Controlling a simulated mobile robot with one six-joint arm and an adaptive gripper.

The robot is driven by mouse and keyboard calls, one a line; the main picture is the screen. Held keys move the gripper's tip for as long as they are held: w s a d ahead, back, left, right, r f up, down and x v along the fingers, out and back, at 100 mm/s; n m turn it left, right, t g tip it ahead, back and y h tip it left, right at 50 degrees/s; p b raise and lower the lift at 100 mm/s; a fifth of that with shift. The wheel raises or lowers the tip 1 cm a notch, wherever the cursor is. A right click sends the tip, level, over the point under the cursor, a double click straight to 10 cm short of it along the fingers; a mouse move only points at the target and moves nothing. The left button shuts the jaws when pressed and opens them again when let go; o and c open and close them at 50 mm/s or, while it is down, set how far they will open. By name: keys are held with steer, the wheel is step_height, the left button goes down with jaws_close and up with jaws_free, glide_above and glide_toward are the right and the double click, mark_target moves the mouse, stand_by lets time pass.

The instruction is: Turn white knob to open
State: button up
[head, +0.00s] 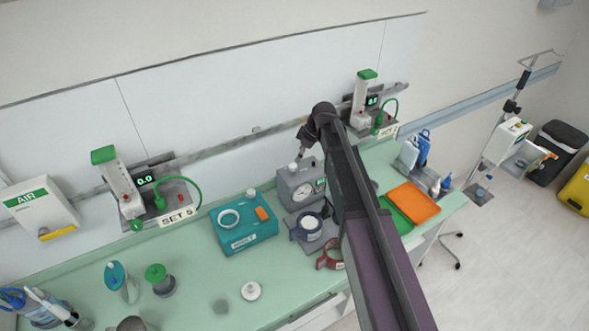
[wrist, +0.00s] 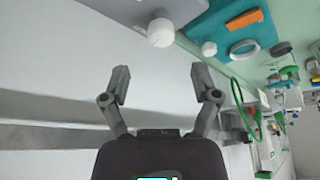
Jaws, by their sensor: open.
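A white knob (head: 293,167) sits at the top rear of a grey box with a round dial (head: 300,187) on the counter. The knob also shows in the wrist view (wrist: 161,33), just beyond my fingertips and roughly centred between them. My gripper (head: 301,153) is close to the knob at the back of the box. In the wrist view my gripper (wrist: 162,82) has its two fingers spread, with nothing between them. I see no contact with the knob. A second, smaller white knob (wrist: 209,48) is at the teal box.
The teal box (head: 234,239) with a white ring and orange block stands left of the grey box. The wall rail (head: 232,137) runs close behind. A white round piece (head: 251,291) lies on the counter. Orange tray (head: 413,202) is right.

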mark_target(293, 165)
steer(key=shift+b+x, duration=2.65)
steer(key=shift+x, duration=0.55)
steer(key=shift+d, duration=0.1)
jaws_close()
